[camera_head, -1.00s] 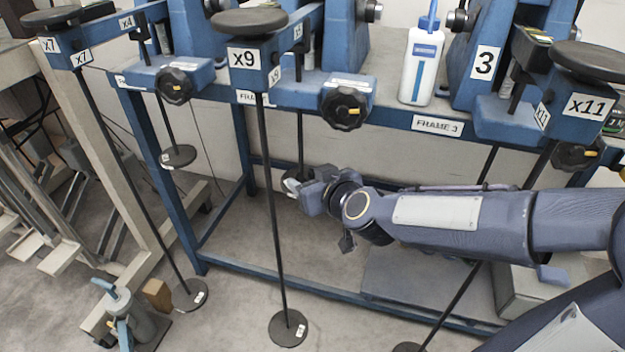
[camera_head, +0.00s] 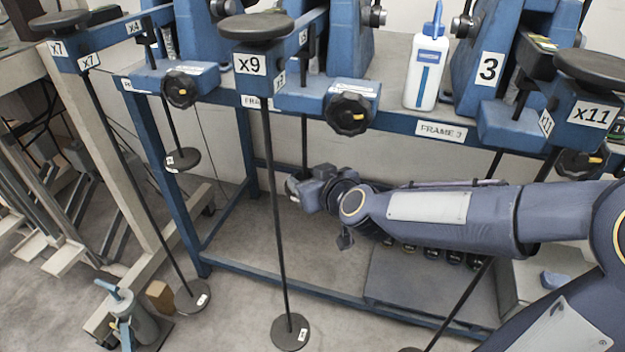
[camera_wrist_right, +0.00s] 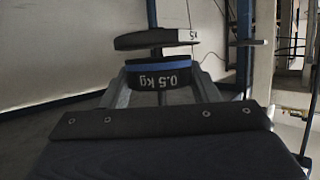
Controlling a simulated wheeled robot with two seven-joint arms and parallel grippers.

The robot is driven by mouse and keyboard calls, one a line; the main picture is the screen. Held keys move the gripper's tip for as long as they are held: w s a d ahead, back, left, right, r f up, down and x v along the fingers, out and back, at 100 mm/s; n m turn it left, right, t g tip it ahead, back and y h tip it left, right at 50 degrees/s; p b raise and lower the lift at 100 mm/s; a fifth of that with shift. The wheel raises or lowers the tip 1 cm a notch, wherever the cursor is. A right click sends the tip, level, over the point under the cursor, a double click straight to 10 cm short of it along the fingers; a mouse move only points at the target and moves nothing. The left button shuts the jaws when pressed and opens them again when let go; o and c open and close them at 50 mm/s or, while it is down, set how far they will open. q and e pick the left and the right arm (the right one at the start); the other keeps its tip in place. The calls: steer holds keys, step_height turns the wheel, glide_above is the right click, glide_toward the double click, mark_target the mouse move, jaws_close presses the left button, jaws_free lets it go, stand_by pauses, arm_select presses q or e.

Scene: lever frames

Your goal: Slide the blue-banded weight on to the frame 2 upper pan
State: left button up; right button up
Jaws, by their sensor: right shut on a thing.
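My right gripper (camera_head: 307,190) reaches in from the right below the frame 2 beam, by the thin rod (camera_head: 304,145) that hangs under it. In the right wrist view, which looks upside down, the gripper (camera_wrist_right: 160,78) is shut on the blue-banded weight (camera_wrist_right: 158,78), a dark disc marked 0.5 kg. The frame 2 upper pan (camera_wrist_right: 140,41), a thin dark disc with an x5 label, is close to the weight. A small gap with a piece of rod shows between them. How far the rod sits in the weight's slot is hidden. My left gripper is not in view.
The long x9 rod with its low pan (camera_head: 290,331) hangs in front, left of my right gripper. Another hanging pan (camera_head: 182,160) is farther left. Several weights (camera_head: 432,253) stand on a grey low platform (camera_head: 400,280) under my forearm. A white bottle (camera_head: 427,72) stands on the bench.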

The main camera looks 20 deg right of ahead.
steer(key=shift+w+a, duration=0.2)
steer(key=shift+w, duration=0.9)
stand_by(0.5)
steer(key=shift+f, duration=0.4)
stand_by(0.5)
steer(key=o, duration=1.2)
steer(key=shift+c, duration=0.2)
steer(key=shift+o, duration=0.2)
steer(key=shift+f, duration=0.1)
steer(key=shift+s, duration=0.1)
